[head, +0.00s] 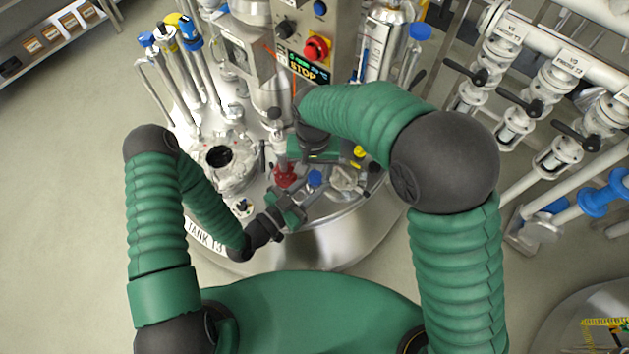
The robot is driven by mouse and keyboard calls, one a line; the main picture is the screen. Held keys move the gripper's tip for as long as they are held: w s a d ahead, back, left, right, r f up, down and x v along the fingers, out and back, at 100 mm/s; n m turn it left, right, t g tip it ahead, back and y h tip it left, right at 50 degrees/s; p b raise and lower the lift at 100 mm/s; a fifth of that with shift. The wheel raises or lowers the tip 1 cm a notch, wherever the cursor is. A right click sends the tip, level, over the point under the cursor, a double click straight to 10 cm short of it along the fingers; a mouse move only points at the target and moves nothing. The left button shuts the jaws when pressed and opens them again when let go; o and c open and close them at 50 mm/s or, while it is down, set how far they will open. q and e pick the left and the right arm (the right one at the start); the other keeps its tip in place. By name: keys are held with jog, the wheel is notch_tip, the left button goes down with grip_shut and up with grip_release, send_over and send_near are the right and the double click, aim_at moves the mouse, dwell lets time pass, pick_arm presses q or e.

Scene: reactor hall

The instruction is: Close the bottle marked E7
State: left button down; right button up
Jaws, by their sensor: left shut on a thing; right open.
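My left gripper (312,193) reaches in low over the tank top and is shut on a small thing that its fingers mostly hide. A small blue cap (315,178) shows right at its fingertips; I cannot tell whether it sits on the held thing. A pale, clear bottle-like thing (345,181) stands just to the right. No E7 mark is readable, so I cannot tell which is that bottle. My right gripper (316,157) hangs above and behind the left one, pointing down and open; its fingers are largely hidden.
A red fitting (284,176) stands left of the grippers, near a round open port (219,157). A control box with a red stop button (316,48) rises behind. Pipes with valves (512,77) line the right. The tank's front rim (330,245) is bare.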

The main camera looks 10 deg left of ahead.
jog(key=shift+r, duration=2.3)
jog(key=shift+c, duration=0.3)
jog(key=n, duration=0.2)
jog(key=r+n, duration=0.1)
jog(key=n, duration=0.1)
jog(key=shift+r, duration=0.15)
notch_tip(320, 180, up, 2)
jog(key=n, duration=0.6)
jog(key=shift+n, duration=0.4)
notch_tip(320, 180, down, 8)
